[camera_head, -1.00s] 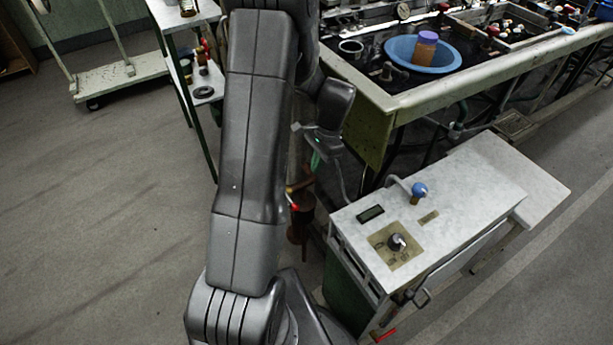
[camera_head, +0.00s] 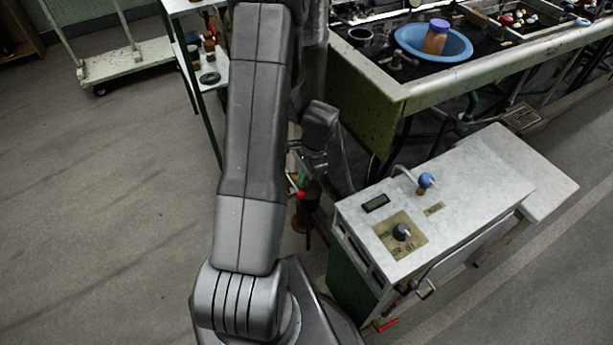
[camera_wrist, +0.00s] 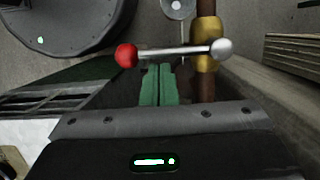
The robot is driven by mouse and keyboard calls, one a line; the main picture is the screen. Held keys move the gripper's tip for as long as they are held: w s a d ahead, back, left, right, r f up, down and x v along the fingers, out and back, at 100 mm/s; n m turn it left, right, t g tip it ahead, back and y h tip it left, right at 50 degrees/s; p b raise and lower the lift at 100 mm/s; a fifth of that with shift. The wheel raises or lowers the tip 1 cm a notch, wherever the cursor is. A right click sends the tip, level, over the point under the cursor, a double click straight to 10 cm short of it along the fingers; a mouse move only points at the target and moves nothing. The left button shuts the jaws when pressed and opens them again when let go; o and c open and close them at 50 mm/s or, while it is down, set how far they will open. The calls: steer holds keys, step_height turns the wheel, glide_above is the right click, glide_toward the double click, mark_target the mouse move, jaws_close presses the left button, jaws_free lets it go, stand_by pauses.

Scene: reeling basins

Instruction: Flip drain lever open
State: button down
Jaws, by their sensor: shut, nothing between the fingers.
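The drain lever is a thin metal bar with a red ball knob (camera_wrist: 126,55) at its left end and a silver ball (camera_wrist: 221,48) at its right. It lies almost level across the wrist view, beside a brass valve body (camera_wrist: 207,28) on a brown upright pipe (camera_wrist: 206,85). My gripper (camera_wrist: 158,70) has green fingers, shut together and empty, with their tips at the bar's middle. I cannot tell whether they touch it. In the head view, the red knob (camera_head: 300,194) shows just below my gripper (camera_head: 303,177), partly hidden by my arm.
A control cabinet (camera_head: 470,180) with a blue-knobbed handle (camera_head: 426,180) stands to the right. The basin bench (camera_head: 470,84) with a blue bowl (camera_head: 458,47) is behind. A shelf stand (camera_head: 209,75) stands behind my arm. The floor (camera_head: 110,210) at left is clear.

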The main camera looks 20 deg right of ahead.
mark_target(295, 188)
steer(key=shift+s+a+m, duration=0.2)
steer(key=shift+a+m, duration=0.15)
steer(key=shift+m, duration=0.25)
stand_by(0.3)
steer(key=m, duration=0.1)
steer(key=a+m, duration=0.1)
steer(key=a+m+t, duration=0.1)
steer(key=shift+s+a+m+p, duration=0.1)
steer(key=shift+s+m+p, duration=0.2)
steer(key=shift+m, duration=0.1)
steer(key=w+a+m+t+h+p, duration=0.1)
steer(key=w+a+m+p, duration=0.3)
steer(key=m, duration=0.6)
steer(key=shift+a+t+h+p, duration=0.4)
steer(key=shift+a+h+p, duration=0.1)
steer(key=shift+a+p, duration=0.65)
steer(key=shift+w, duration=0.1)
steer(key=shift+f, duration=0.1)
